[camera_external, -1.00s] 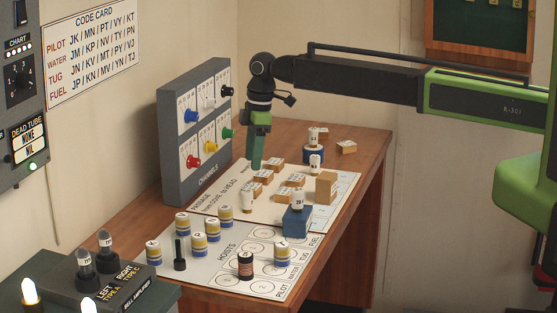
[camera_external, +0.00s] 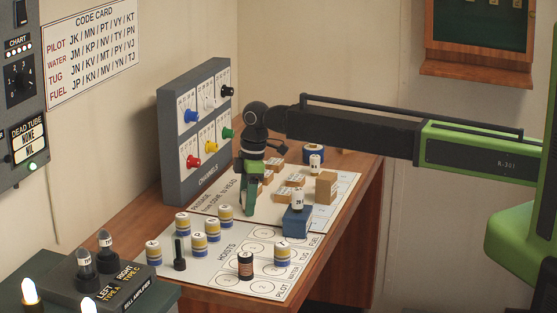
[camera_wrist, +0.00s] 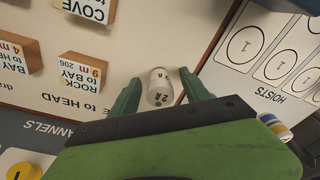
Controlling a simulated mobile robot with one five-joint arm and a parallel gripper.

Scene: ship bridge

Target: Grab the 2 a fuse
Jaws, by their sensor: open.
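The 2 A fuse (camera_wrist: 161,88) is a small white cylinder marked 2A with a green dot. In the wrist view it stands between the two green fingers of my gripper (camera_wrist: 163,92). The fingers are open, one on each side, with a small gap visible at the left. In the external view my gripper (camera_external: 250,205) points down at the passage board (camera_external: 228,212), and its fingers mostly hide the fuse.
Wooden blocks (camera_external: 290,192) lie behind. Striped cylinders (camera_external: 225,215) stand in front on the hoists board (camera_external: 215,268). The grey channels panel (camera_external: 196,130) rises at the left.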

